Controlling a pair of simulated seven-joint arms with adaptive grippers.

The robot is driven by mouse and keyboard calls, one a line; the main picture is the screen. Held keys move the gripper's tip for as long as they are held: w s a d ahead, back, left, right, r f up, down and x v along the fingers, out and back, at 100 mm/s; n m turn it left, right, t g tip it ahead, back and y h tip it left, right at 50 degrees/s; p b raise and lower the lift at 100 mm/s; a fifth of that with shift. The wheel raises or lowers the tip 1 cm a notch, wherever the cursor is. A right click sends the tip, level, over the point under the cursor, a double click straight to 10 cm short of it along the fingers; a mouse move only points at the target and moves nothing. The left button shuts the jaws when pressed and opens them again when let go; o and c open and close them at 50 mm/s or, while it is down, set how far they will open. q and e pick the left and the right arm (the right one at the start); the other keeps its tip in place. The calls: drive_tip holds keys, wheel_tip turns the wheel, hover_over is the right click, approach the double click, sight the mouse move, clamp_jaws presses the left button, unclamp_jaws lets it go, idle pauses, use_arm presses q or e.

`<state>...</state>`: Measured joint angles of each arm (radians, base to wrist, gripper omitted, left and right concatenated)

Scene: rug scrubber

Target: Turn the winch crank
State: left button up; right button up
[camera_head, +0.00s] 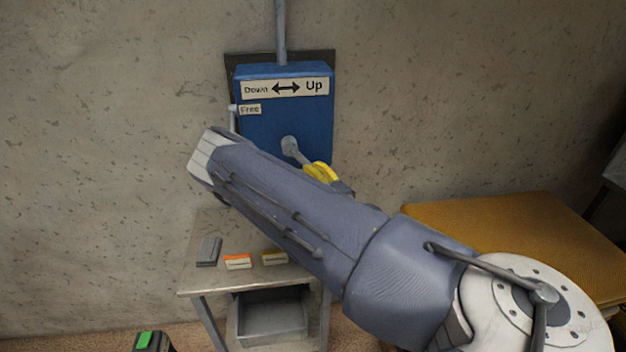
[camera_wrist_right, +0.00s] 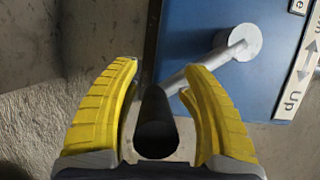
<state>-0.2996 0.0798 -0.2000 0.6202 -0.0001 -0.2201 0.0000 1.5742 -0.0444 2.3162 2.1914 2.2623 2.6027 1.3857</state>
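The blue winch box (camera_head: 285,125) is mounted on the wall, with a "Down / Up" arrow label (camera_head: 285,88) and a small "Free" label (camera_head: 250,109). Its grey crank hub (camera_head: 289,146) is on the front, and the crank arm slants down to the right. My right gripper (camera_head: 320,172) is at the crank's end, partly hidden by my own arm. In the right wrist view, the dark crank handle (camera_wrist_right: 157,125) lies between the open yellow fingers of my right gripper (camera_wrist_right: 160,85), with gaps on both sides. My left gripper is not in view.
A small metal table (camera_head: 215,278) below the winch bears a grey block (camera_head: 208,251) and small labelled boxes (camera_head: 238,262). A mustard-coloured surface (camera_head: 500,225) is at right. A dark object with a green patch (camera_head: 145,340) is at the bottom edge.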

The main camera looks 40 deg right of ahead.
idle(0.6)
drive_tip(key=shift+v, duration=1.8)
drive_tip(key=v, duration=0.8)
drive_tip(key=shift+s, duration=0.2)
drive_tip(key=shift+c, duration=0.3)
